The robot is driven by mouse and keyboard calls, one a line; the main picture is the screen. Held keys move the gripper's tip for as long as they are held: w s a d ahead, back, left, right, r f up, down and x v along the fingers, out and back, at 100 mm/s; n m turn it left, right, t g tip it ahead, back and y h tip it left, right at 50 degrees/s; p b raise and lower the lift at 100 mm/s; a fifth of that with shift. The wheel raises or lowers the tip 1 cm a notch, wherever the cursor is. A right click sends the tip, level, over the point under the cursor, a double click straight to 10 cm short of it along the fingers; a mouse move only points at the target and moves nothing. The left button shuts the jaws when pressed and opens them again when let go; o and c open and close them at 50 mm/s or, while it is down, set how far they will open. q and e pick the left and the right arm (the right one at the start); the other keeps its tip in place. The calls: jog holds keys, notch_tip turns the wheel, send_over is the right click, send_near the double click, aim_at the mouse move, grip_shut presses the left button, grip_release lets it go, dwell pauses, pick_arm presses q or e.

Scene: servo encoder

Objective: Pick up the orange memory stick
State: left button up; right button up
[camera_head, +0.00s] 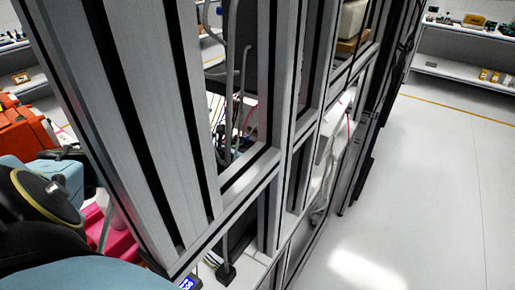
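I do not see an orange memory stick in this view. A light blue and black part of my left arm (45,198) fills the lower left corner, close to the camera. I cannot make out the fingers of my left gripper, so its opening and anything in it are hidden. My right gripper is not in view.
A tall aluminium frame (150,110) stands close in front, with cables and equipment inside. Orange cases (22,132) and a pink object (117,238) are at the left. Shelves with small items (470,50) stand at the far right. The white floor (440,190) at right is clear.

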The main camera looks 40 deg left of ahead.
pick_arm(q)
jog(key=shift+r+b+x, duration=0.15)
jog(key=shift+b+x, duration=0.05)
jog(key=shift+x, duration=1.25)
jog(key=shift+r+b+x, duration=0.15)
jog(key=shift+x, duration=1.3)
jog(key=shift+w+d, duration=0.1)
jog(key=shift+w, duration=0.05)
grip_shut()
